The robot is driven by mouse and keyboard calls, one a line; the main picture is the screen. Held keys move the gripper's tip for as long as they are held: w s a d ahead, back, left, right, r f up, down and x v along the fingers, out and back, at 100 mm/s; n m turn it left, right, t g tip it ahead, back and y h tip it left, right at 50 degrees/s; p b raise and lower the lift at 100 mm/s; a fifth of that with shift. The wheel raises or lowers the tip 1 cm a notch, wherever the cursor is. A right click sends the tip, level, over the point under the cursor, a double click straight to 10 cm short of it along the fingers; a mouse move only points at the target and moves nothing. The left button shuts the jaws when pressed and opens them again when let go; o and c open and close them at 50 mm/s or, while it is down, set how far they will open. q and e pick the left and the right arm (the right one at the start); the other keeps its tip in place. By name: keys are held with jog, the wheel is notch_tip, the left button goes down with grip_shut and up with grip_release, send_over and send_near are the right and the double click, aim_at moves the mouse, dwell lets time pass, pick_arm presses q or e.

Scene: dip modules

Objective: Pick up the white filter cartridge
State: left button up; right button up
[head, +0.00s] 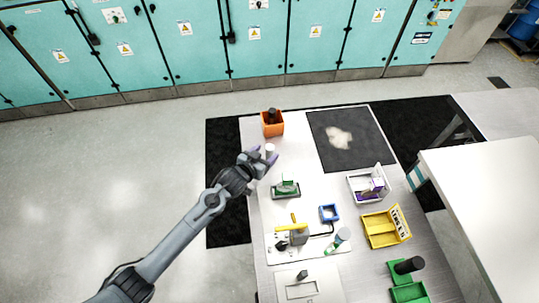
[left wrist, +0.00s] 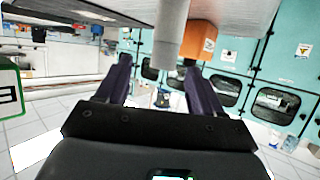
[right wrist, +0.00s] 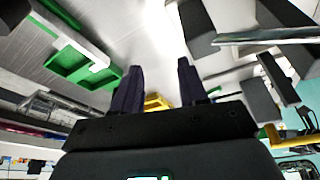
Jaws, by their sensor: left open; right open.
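The white filter cartridge (head: 270,149) stands near the left edge of the table, just in front of the orange box. My left gripper (head: 264,155) is open beside it, with one purple-tipped finger on each side in the head view. In the left wrist view the cartridge (left wrist: 170,32) is a pale cylinder between and just beyond the fingertips (left wrist: 157,67). I cannot tell whether either finger touches it. My right gripper (right wrist: 158,82) is open and empty in the right wrist view; it is outside the head view.
The orange box (head: 273,128) with a dark item stands behind the cartridge. A green module (head: 286,188), a blue frame (head: 329,213), a yellow tray (head: 382,232) and a white tray (head: 355,180) lie nearer or to the right. A dark mat (head: 370,135) lies at the back.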

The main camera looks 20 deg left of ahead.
aim_at(272, 147)
pick_arm(q)
jog(key=shift+a+f+x, duration=0.15)
jog(key=shift+x, duration=1.5)
jog(key=shift+a+f+x, duration=0.1)
jog(key=shift+a+x, duration=0.05)
jog(key=shift+x, duration=1.55)
jog(key=shift+s, duration=0.1)
jog(key=shift+c, duration=0.5)
jog(key=c, duration=1)
